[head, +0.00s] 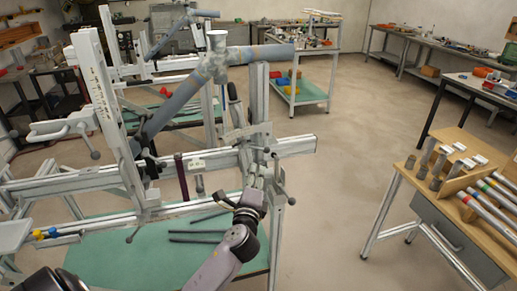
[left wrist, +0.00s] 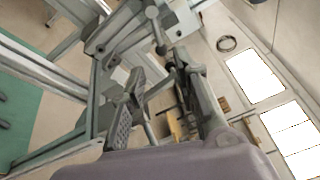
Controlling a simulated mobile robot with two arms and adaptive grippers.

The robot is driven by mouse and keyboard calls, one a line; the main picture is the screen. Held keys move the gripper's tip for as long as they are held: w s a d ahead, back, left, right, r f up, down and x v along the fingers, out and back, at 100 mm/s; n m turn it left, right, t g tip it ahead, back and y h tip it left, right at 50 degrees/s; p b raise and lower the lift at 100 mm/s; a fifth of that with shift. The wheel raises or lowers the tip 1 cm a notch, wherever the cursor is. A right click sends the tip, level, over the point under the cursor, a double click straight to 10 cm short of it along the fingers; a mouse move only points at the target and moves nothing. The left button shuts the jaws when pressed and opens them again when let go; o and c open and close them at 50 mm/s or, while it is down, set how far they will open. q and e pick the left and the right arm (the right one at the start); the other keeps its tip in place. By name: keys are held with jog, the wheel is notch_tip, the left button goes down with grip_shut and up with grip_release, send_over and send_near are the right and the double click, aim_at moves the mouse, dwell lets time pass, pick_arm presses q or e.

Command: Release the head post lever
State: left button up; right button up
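An upright metal post (head: 260,105) stands on the jig's right side. Small clamp levers with dark ball knobs sit around its foot, one knob (head: 291,201) at lower right. My left gripper (head: 258,172) is at this foot, close to the clamp parts. In the left wrist view its two fingers (left wrist: 158,75) are apart, with a ball-ended lever (left wrist: 156,30) just beyond the tips. I see no contact. My right gripper is not in view.
A wooden-topped bench (head: 456,170) with tubes and metal pieces stands at right. Dark tubes (head: 205,230) lie on the jig's green lower shelf (head: 110,250). A cart (head: 305,92) stands behind; the floor between is clear.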

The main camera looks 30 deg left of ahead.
pick_arm(q)
jog(key=p+x, duration=0.1)
jog(key=x, duration=1.2)
jog(key=shift+w, duration=0.25)
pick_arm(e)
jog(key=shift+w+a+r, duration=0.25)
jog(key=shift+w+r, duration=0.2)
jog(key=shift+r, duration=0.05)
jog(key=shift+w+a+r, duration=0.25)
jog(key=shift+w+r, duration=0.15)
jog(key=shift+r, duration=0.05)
pick_arm(q)
jog(key=shift+a+f, duration=0.1)
jog(key=shift+a, duration=0.05)
jog(key=shift+c, duration=0.5)
grip_shut()
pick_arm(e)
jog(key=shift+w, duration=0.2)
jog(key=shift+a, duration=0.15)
